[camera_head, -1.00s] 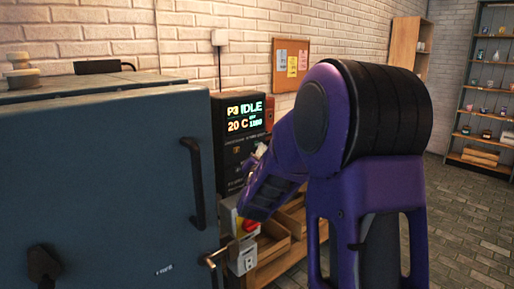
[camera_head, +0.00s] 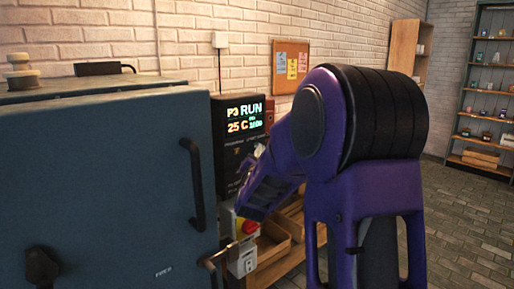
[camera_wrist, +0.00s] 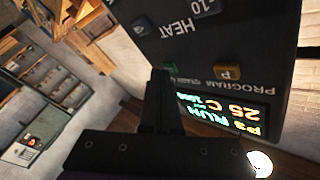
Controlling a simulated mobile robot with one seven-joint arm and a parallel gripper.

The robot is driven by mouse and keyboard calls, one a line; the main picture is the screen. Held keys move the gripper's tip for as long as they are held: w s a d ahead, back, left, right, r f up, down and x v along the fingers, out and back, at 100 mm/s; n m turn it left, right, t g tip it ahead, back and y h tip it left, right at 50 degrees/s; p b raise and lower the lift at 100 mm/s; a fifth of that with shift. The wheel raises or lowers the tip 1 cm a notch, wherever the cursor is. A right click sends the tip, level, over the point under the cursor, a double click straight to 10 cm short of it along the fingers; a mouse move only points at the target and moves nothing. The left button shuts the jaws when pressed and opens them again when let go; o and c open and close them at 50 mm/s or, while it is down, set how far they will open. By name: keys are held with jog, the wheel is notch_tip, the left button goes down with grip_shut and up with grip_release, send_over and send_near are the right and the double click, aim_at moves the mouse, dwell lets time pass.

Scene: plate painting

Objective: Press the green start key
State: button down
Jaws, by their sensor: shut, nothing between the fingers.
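The dark controller (camera_head: 238,120) stands beside the big blue-grey kiln; its lit display reads P3 RUN and 25 C. In the wrist view the controller panel (camera_wrist: 260,35) appears rotated, with its display (camera_wrist: 222,115) at the lower right. An orange key (camera_wrist: 228,72) marked P sits near the PROGRAM label. My gripper (camera_wrist: 160,75) is shut and empty, its fingertips at the panel beside the partly covered start label.
The kiln (camera_head: 100,190) with its door handle fills the left. A red and yellow stop knob (camera_head: 248,227) sits below the controller. Wooden trays (camera_head: 275,240) stand on a low shelf. Floor at the right is clear, before a tall shelf (camera_head: 488,85).

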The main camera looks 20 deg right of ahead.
jog(key=shift+s, duration=0.1)
jog(key=shift+s+d, duration=0.3)
jog(key=shift+s, duration=0.35)
jog(key=shift+s, duration=0.1)
jog(key=s, duration=0.1)
jog(key=s+d, duration=0.1)
jog(key=s, duration=0.2)
jog(key=shift+s+d, duration=0.25)
jog(key=shift+d, duration=0.1)
dwell(0.7)
